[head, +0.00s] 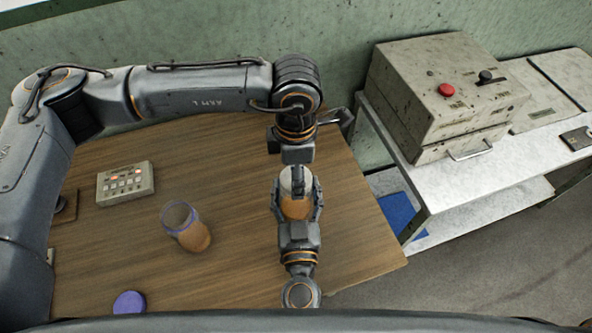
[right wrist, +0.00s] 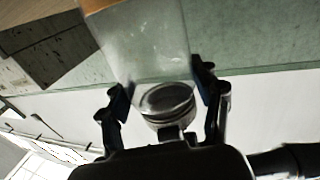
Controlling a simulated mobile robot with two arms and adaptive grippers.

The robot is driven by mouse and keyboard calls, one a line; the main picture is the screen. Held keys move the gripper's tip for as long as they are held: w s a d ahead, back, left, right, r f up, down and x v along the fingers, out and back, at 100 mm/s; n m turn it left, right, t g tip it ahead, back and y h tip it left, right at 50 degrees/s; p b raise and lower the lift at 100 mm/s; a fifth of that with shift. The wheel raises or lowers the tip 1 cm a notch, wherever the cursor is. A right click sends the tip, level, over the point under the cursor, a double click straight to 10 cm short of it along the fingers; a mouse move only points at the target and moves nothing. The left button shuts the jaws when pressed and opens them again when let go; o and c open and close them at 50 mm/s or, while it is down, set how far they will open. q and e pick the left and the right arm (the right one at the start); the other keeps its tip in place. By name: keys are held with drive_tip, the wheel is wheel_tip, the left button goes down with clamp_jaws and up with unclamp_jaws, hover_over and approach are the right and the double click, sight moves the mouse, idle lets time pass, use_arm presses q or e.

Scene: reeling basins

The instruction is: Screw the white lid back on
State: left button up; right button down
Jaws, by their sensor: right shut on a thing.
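My right gripper (head: 297,203) comes up from the bottom of the head view and is shut on a clear jar (head: 296,208) with orange-brown contents. The jar also shows between the fingers of my right gripper (right wrist: 160,92) in the right wrist view, where its clear part (right wrist: 145,45) is close to the camera. My left gripper (head: 298,170) points down from above at the jar's top. Its fingertips are too small and overlapped to tell whether they are open or shut. I cannot make out the white lid; the jar's mouth is mostly hidden under the left gripper.
A second jar (head: 190,228) with a purple rim and similar contents stands open to the left. A purple lid (head: 129,302) lies near the front edge. A control box (head: 125,183) is at the back left. A machine (head: 440,95) stands on a side bench. Bare wood lies between.

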use_arm(q)
drive_tip(key=m, duration=1.3)
drive_tip(key=shift+m, duration=0.4)
drive_tip(key=m, duration=0.5)
drive_tip(key=o, duration=1.3)
drive_tip(key=shift+r, duration=2.25)
